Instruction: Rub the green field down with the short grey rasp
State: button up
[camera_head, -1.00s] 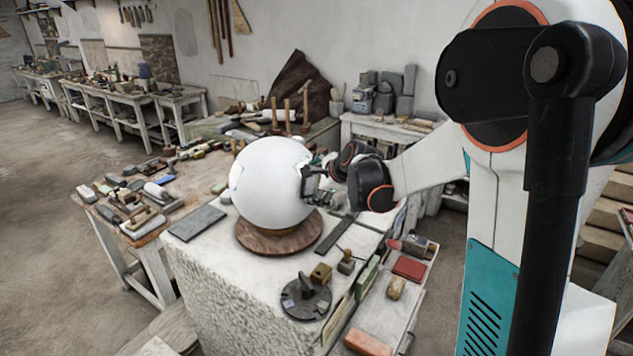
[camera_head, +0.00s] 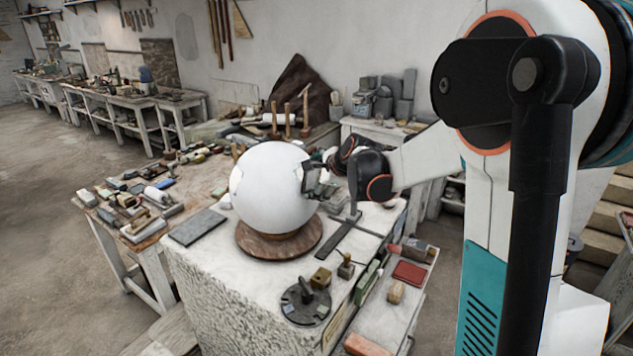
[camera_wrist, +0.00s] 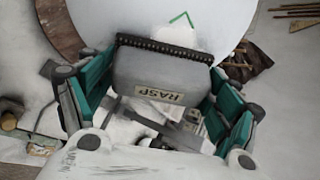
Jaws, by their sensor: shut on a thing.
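The large white plaster sphere (camera_head: 268,190) rests on a round brown wooden base; it also fills the top of the wrist view (camera_wrist: 95,18). The short grey rasp (camera_wrist: 160,72), lettered RASP, is between the fingers of my gripper (camera_wrist: 158,92), which is shut on it. Its dark toothed edge faces the sphere; I cannot tell whether it touches. A green corner line (camera_wrist: 181,18) shows on the sphere just beyond the rasp, beside a paler patch. The rest of the green field is hidden. In the head view my gripper (camera_head: 311,178) is at the sphere's right side.
The wooden base (camera_head: 250,243) stands on a rough white block. A flat grey slab (camera_head: 198,227) lies left of it, and a dark metal strip (camera_head: 337,238) lies right. A dark round holder (camera_head: 305,304) and a side tray with blocks (camera_head: 382,320) are in front.

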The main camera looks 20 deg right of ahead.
jog(key=shift+w+d+r, duration=0.15)
jog(key=shift+w+r, duration=0.1)
jog(key=shift+w, duration=0.05)
jog(key=shift+s+a+f+b, duration=0.45)
jog(key=shift+s+f+b, duration=0.25)
jog(key=shift+f, duration=0.1)
jog(key=shift+s+a+f+b, duration=0.4)
jog(key=shift+s+f+b, duration=0.15)
jog(key=shift+s+f, duration=0.15)
jog(key=shift+w+d+r+p, duration=0.35)
jog(key=shift+w+d+r, duration=0.1)
jog(key=shift+w+r, duration=0.3)
jog(key=shift+w+d+r+p, duration=0.4)
jog(key=shift+w+r, duration=0.25)
jog(key=shift+r, duration=0.15)
jog(key=shift+s+f, duration=0.3)
jog(key=shift+s, duration=0.1)
jog(key=shift+s+a+f+b, duration=0.1)
jog(key=shift+s+b, duration=0.15)
jog(key=shift+s, duration=0.2)
jog(key=shift+s+a+f+b, duration=0.1)
jog(key=shift+s+b, duration=0.1)
jog(key=shift+s, duration=0.2)
jog(key=shift+w+d, duration=0.1)
